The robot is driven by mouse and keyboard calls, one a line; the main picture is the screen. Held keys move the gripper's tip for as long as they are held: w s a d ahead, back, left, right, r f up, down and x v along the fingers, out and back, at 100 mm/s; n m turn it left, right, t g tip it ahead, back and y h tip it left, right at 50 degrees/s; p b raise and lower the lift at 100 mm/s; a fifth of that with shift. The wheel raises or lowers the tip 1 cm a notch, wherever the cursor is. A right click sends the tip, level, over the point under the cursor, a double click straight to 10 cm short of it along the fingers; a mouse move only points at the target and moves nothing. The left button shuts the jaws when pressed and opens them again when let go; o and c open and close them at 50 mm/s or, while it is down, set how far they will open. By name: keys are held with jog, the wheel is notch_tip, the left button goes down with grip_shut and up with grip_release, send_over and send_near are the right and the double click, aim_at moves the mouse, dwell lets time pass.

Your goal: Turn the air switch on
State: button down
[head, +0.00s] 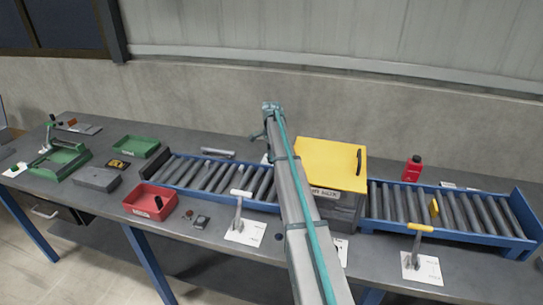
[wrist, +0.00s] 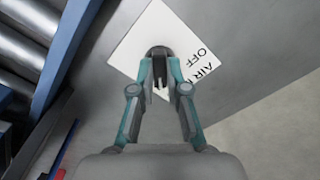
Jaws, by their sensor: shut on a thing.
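In the wrist view, a white card (wrist: 137,40) printed with "AIR" and "OFF" lies on the grey bench. The air switch (wrist: 157,51), a small dark rounded part, stands on this card. My gripper (wrist: 160,78) is at the switch with its teal fingers closed on it. The fingers hide part of the switch, so its exact position is unclear. In the head view my arm covers the gripper and the switch. Part of a white card (head: 340,249) shows just right of my arm there; its print is too small to read.
A blue roller conveyor (head: 208,176) runs left of the yellow-lidded box (head: 330,165), and another (head: 450,210) right of it. A white-handled lever (head: 239,205) and a yellow-handled lever (head: 418,240) stand at the bench front. A red tray (head: 134,207) is left.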

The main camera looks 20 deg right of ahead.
jog(key=c, duration=1.2)
grip_release()
jog(key=shift+o, duration=0.2)
notch_tip(320, 180, up, 12)
